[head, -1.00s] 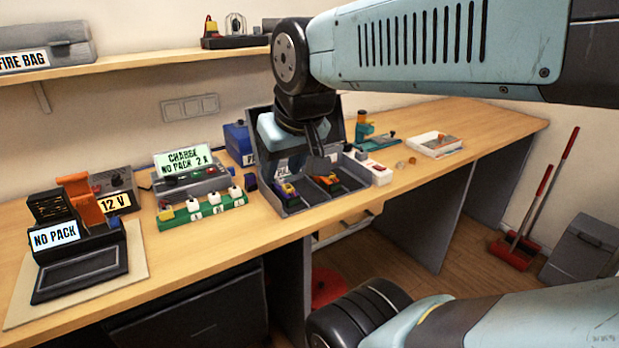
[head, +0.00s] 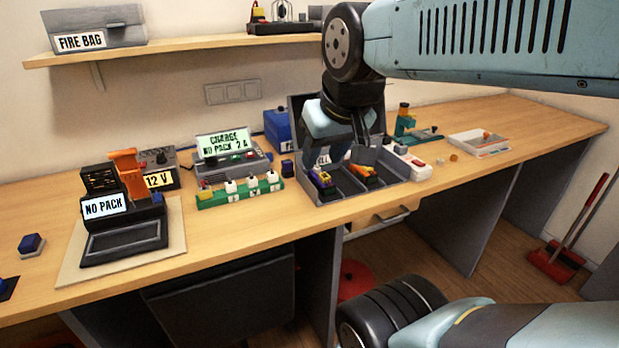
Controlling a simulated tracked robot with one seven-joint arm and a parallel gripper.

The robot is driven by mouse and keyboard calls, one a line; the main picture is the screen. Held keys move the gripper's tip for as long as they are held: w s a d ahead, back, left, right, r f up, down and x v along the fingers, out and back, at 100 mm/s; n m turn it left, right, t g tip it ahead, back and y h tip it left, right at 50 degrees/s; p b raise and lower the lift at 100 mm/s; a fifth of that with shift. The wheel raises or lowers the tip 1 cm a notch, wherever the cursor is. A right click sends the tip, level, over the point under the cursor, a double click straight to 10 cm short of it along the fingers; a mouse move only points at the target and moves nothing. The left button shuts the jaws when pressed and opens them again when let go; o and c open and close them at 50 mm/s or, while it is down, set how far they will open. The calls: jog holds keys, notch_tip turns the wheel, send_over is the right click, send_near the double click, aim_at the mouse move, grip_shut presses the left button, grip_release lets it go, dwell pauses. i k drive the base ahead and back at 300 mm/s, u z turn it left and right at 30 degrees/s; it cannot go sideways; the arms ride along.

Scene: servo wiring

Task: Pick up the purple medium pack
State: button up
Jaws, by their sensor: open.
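A purple pack with yellow on it (head: 321,181) lies in the left compartment of the open grey case (head: 345,209) on the bench. An orange pack (head: 366,175) lies in the compartment to its right. My gripper (head: 353,150) hangs over the back of the case, open and empty, with its dark fingers pointing down. It appears above and behind the packs, apart from the purple one. The gripper hides part of the case's rear and lid. Pack sizes are hard to judge at this distance.
A green rack with several white plugs (head: 240,191) and a charger (head: 232,165) stand left of the case. A "NO PACK" tester (head: 122,222) stands further left. A white-and-red box (head: 408,162) sits right of the case. The bench front between tester and rack is clear.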

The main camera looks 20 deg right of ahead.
aim_at(322, 181)
jog(key=k, duration=1)
jog(key=u, duration=1.45)
jog(key=i, duration=1.6)
jog(key=z, duration=2.1)
